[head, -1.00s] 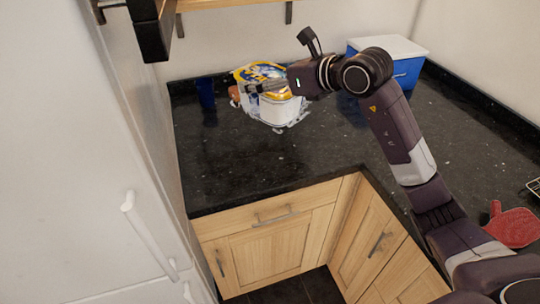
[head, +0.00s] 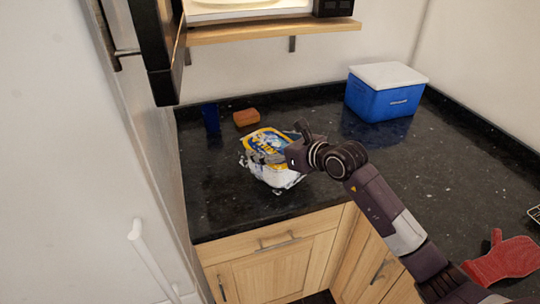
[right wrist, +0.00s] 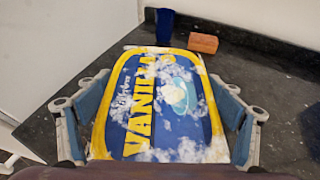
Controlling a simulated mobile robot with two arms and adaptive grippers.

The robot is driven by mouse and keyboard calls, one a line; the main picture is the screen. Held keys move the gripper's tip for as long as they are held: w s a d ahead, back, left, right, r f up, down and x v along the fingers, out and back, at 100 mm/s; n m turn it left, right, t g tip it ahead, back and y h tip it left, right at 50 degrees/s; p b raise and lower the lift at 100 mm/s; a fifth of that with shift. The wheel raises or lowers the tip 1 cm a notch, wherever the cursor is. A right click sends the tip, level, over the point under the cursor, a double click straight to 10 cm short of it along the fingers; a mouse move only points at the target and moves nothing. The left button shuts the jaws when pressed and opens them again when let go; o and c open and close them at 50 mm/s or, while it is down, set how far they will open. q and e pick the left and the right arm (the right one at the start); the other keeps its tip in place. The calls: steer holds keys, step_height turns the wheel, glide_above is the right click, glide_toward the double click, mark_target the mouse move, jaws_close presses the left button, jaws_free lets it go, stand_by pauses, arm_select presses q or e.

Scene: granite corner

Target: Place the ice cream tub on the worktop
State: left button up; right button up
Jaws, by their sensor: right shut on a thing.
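The ice cream tub (head: 266,139) has a yellow and blue lid with "VANILLA" on it and whitish sides. My right gripper (right wrist: 160,115) is shut on the tub, with one finger on each side of it in the right wrist view. The tub's lid (right wrist: 165,95) faces up there. In the head view the tub shows over the black speckled worktop (head: 225,205), toward its front edge. I cannot tell whether its bottom touches the surface. My left gripper is not in view.
A blue cup (head: 210,118) and an orange-brown block (head: 246,117) stand behind the tub. A blue cool box with a white lid (head: 385,95) is at the back right. A red mitt (head: 503,260) lies at the right. A wooden shelf (head: 270,31) hangs above.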

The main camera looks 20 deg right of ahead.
step_height(320, 180, down, 4)
steer(key=shift+r+p, duration=0.15)
steer(key=shift+p, duration=0.15)
steer(key=shift+f, duration=0.35)
steer(key=shift+f, duration=0.1)
steer(key=o, duration=1.6)
steer(key=shift+f, duration=0.15)
steer(key=shift+b+v, duration=1.25)
steer(key=shift+v, duration=4.9)
